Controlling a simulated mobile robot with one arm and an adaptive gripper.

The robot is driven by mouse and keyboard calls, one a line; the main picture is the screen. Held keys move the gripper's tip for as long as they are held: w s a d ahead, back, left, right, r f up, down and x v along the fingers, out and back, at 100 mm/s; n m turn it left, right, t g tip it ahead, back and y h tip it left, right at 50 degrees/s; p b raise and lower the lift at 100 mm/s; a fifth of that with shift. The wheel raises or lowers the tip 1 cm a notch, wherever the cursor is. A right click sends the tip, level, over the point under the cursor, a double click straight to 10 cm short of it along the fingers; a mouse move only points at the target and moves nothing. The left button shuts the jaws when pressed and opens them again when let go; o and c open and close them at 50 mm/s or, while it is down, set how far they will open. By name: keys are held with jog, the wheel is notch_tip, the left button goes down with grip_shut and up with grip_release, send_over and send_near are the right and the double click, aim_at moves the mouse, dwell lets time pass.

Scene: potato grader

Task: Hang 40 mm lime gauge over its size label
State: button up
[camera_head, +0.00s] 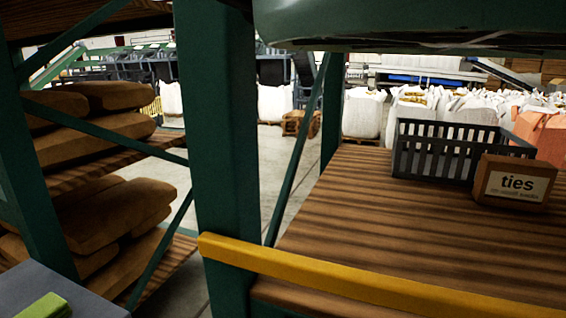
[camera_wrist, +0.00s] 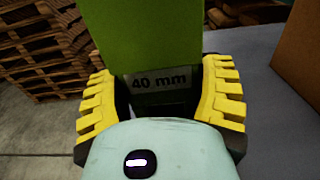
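The 40 mm lime gauge (camera_wrist: 150,35) is a green plate that fills the upper middle of the wrist view and carries a "40 mm" marking near its lower end. My gripper (camera_wrist: 158,75) has its yellow ribbed fingers against both side edges of the gauge, with no clear gap, so it looks shut on it. The gauge's top end is outside the wrist view. A lime piece (camera_head: 42,306) shows at the lower left of the head view, cut by the frame; I cannot tell whether it is the same gauge. I see no separate size label for hanging.
A grey surface (camera_head: 60,285) lies at lower left in the head view. A yellow rail (camera_head: 330,278) edges a wooden shelf (camera_head: 400,235) with a dark crate (camera_head: 445,150) and a "ties" box (camera_head: 515,183). A green post (camera_head: 222,150) stands left of it. Pallets (camera_wrist: 45,45) show in the wrist view.

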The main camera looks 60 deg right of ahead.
jog(key=c, duration=0.4)
jog(key=shift+r+p, duration=1.3)
jog(key=shift+r, duration=1.25)
jog(key=shift+c, duration=0.2)
jog(key=b+v, duration=0.1)
jog(key=v, duration=1.1)
jog(key=shift+b, duration=0.4)
